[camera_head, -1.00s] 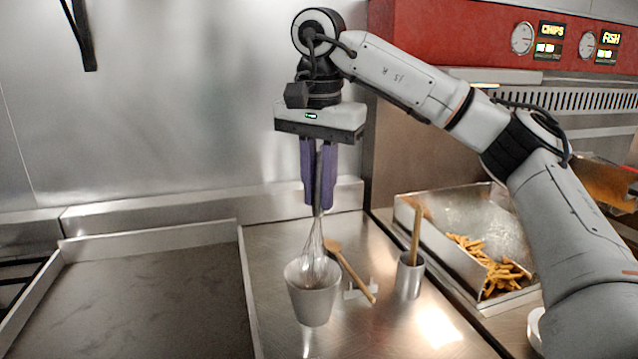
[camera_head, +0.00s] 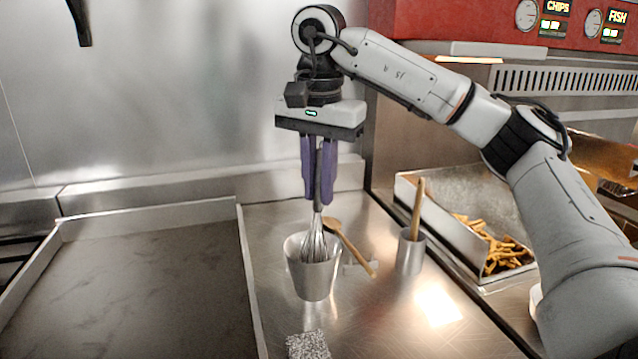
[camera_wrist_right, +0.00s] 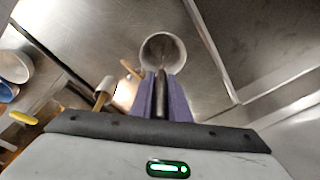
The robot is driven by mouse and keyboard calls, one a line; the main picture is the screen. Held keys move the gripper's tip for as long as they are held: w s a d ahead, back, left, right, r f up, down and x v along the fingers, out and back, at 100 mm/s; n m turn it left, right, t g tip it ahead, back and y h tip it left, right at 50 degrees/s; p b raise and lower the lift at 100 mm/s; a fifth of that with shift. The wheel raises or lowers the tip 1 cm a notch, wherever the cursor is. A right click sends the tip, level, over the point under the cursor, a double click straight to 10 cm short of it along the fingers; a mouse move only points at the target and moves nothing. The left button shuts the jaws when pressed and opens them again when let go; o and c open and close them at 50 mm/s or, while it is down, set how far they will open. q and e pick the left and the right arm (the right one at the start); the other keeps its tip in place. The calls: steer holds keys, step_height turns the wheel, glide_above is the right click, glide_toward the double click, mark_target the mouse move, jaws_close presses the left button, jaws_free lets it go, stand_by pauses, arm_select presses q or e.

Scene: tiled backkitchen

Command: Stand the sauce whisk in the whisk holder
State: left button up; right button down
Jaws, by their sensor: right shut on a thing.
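My right gripper (camera_head: 318,195) is shut on the dark handle of the sauce whisk (camera_head: 314,243) and holds it upright. The wire end of the whisk hangs down inside the mouth of the whisk holder, a pale metal cup (camera_head: 313,280) on the steel counter. The near wall hides the wire tips, so I cannot tell whether they touch the bottom. In the right wrist view the purple fingers (camera_wrist_right: 162,85) point at the round holder (camera_wrist_right: 151,47), with the handle between them. My left gripper is not in view.
A wooden spoon (camera_head: 350,248) lies on a small rest just right of the holder. A metal cup (camera_head: 410,252) with a wooden handle stands farther right, beside a tray of chips (camera_head: 440,207). A speckled pad (camera_head: 308,346) lies in front. A shallow tray (camera_head: 130,290) fills the left.

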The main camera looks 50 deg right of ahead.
steer(key=c, duration=1.6)
jaws_free()
steer(key=r+p, duration=0.1)
steer(key=r, duration=0.2)
steer(key=r+p, duration=0.2)
steer(key=r, duration=0.2)
steer(key=s+a+r+p, duration=0.1)
steer(key=r, duration=0.2)
steer(key=shift+r+p, duration=0.15)
steer(key=shift+p, duration=0.2)
